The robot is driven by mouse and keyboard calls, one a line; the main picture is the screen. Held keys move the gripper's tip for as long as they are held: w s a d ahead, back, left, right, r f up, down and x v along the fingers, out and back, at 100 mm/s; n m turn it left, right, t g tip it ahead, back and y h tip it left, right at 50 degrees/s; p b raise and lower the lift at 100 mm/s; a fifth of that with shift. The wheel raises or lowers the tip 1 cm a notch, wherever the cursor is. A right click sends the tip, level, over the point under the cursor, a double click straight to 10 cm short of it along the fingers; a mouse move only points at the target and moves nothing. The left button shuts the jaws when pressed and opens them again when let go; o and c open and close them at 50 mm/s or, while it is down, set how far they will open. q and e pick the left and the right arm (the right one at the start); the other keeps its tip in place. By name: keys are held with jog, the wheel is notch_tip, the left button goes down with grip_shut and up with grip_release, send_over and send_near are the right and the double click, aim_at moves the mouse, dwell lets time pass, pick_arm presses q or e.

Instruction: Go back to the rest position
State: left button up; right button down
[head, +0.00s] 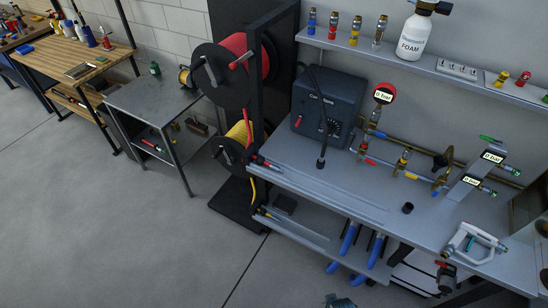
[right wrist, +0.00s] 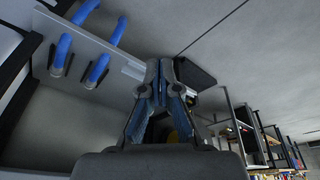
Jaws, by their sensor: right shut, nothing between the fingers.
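My right gripper (right wrist: 161,78) is shut and empty in the right wrist view, with its blue-lined fingers together. A small grey-blue part at the bottom edge of the head view (head: 340,301) looks like the tip of this gripper, below and apart from the workbench. My left gripper is in neither view. Blue tubes (head: 348,240) hang at the lower shelf under the bench. They also show in the right wrist view (right wrist: 62,52), to the left of the shut fingers and apart from them.
The grey workbench (head: 310,192) carries a dark box (head: 328,105), a pipe assembly with gauges and a clamp-like tool (head: 476,243). Its lower shelf (head: 300,234) juts out near the gripper. Hose reels (head: 225,75) stand left of it. The floor (head: 120,230) at left is clear.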

jog(key=s+d+f+g+b, duration=0.1)
jog(key=s+f, duration=0.3)
jog(key=f, duration=0.7)
jog(key=s+d+f+b, duration=0.1)
jog(key=s+f, duration=0.4)
jog(key=f, duration=0.6)
jog(key=s+d+f+b, duration=0.1)
jog(key=s+f, duration=0.7)
jog(key=s, duration=0.3)
jog(key=shift+s+d+f+g+b, duration=0.25)
jog(key=shift+s+d+g+b, duration=0.05)
jog(key=shift+s+d+g, duration=0.1)
jog(key=shift+s+a, duration=0.1)
